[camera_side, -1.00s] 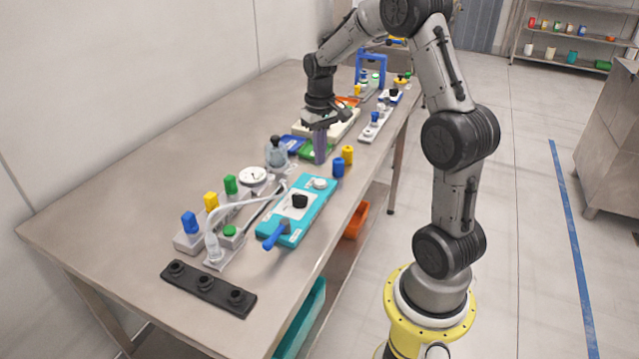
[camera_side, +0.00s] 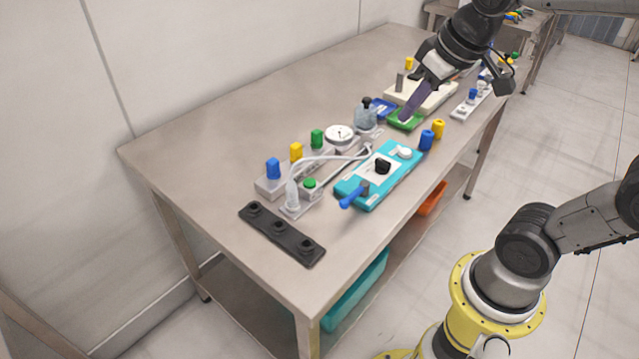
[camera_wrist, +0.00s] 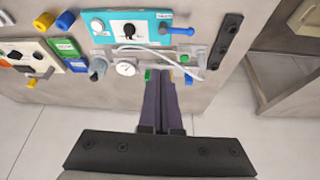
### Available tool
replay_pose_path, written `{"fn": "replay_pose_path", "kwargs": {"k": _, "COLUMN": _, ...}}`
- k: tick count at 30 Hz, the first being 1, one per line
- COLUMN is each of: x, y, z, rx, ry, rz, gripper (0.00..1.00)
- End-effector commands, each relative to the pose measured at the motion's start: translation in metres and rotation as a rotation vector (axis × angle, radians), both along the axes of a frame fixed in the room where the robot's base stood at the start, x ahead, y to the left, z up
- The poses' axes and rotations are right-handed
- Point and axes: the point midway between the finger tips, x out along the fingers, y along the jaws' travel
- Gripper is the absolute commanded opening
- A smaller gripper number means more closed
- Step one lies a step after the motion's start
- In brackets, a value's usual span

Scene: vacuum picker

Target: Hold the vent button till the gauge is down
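The vent button is probably the green button (camera_side: 309,183) on a small grey block at the front of the bench fixture; a green spot in the wrist view (camera_wrist: 184,58) seems to be it. The round white gauge (camera_side: 340,133) stands behind it and also shows in the wrist view (camera_wrist: 126,68); its needle is too small to read. My gripper (camera_side: 404,119) has purple fingers, tilted, apart from the button and off toward the far side of the bench. In the wrist view the fingers (camera_wrist: 164,74) lie side by side, shut and empty, covering part of the capped rack.
Blue, yellow and green caps (camera_side: 296,152) stand on a rack beside the button. A white hose (camera_side: 325,159) arches close by. A turquoise panel (camera_side: 354,201) with a blue handle (camera_side: 353,196) lies to the right. A black strip (camera_side: 281,233) lies in front.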

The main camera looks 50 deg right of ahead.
Motion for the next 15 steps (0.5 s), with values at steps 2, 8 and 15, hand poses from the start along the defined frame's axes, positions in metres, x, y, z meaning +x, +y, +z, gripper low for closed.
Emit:
{"fn": "replay_pose_path", "kwargs": {"k": 2, "x": -0.029, "y": 0.018, "z": 0.001, "rx": -0.002, "ry": -0.049, "rz": 0.054, "gripper": 0.00}}
{"fn": "replay_pose_path", "kwargs": {"k": 8, "x": -0.080, "y": 0.034, "z": -0.021, "rx": 0.008, "ry": -0.095, "rz": 0.107, "gripper": 0.00}}
{"fn": "replay_pose_path", "kwargs": {"k": 15, "x": -0.092, "y": 0.034, "z": -0.041, "rx": 0.018, "ry": -0.060, "rz": 0.088, "gripper": 0.00}}
